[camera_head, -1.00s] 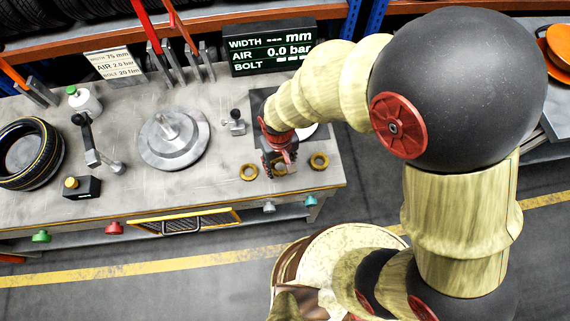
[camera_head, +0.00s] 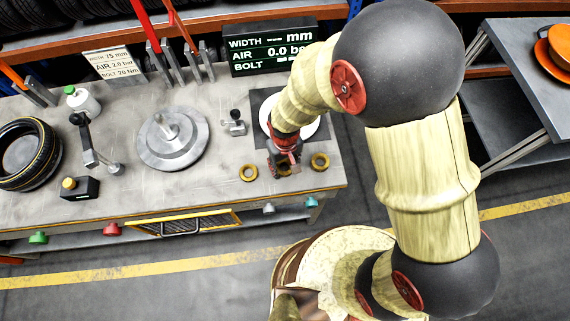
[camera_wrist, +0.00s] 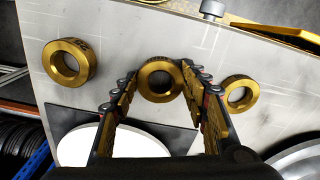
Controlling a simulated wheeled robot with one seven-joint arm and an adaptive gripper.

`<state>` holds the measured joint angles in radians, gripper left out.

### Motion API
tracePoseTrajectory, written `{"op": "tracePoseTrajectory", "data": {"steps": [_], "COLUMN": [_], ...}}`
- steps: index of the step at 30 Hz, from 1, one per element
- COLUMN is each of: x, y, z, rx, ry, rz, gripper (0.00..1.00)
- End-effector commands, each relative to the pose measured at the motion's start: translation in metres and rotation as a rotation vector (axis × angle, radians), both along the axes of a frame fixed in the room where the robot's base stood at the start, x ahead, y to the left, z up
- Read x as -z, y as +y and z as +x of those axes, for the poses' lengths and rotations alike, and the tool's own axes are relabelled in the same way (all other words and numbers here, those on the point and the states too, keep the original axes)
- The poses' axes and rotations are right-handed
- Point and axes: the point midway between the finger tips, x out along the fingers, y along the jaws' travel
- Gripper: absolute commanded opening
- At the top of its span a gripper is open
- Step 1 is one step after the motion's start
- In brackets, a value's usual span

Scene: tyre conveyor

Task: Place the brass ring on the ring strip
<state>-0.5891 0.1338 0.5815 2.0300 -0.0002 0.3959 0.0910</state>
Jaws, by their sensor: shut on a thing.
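Three brass rings lie in a row near the front right of the bench. In the wrist view, the middle brass ring (camera_wrist: 160,94) is between the fingertips of my gripper (camera_wrist: 160,78), which is shut on it. I cannot tell whether this ring touches the bench. The other two are a left ring (camera_head: 248,172) and a right ring (camera_head: 320,161), both apart from my gripper (camera_head: 285,168). In the wrist view they appear swapped, as a right one (camera_wrist: 239,94) and a left one (camera_wrist: 69,65). I cannot make out a separate ring strip.
A white disc (camera_head: 312,127) on a dark square mat (camera_head: 262,98) lies behind my gripper. A grey wheel plate with a hub (camera_head: 170,148), a tyre (camera_head: 50,158) and a black box with a yellow knob (camera_head: 82,188) stand to the left. A display (camera_head: 270,48) stands behind.

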Motion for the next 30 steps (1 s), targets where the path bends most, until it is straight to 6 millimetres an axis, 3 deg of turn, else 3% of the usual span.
{"op": "tracePoseTrajectory", "data": {"steps": [1,2,9,22,26,30], "x": [0.002,0.002,0.002,-0.002,-0.018,-0.047], "y": [0.0,0.0,0.0,0.0,0.001,0.001], "z": [0.0,0.0,0.0,0.0,0.001,0.001], "rx": [0.0,0.0,0.0,0.0,0.0,0.0], "ry": [0.0,0.001,0.001,0.0,-0.003,-0.005], "rz": [0.0,0.0,0.0,0.0,0.001,0.004], "gripper": [0.11,0.46,0.59,0.63,0.63,0.63]}}
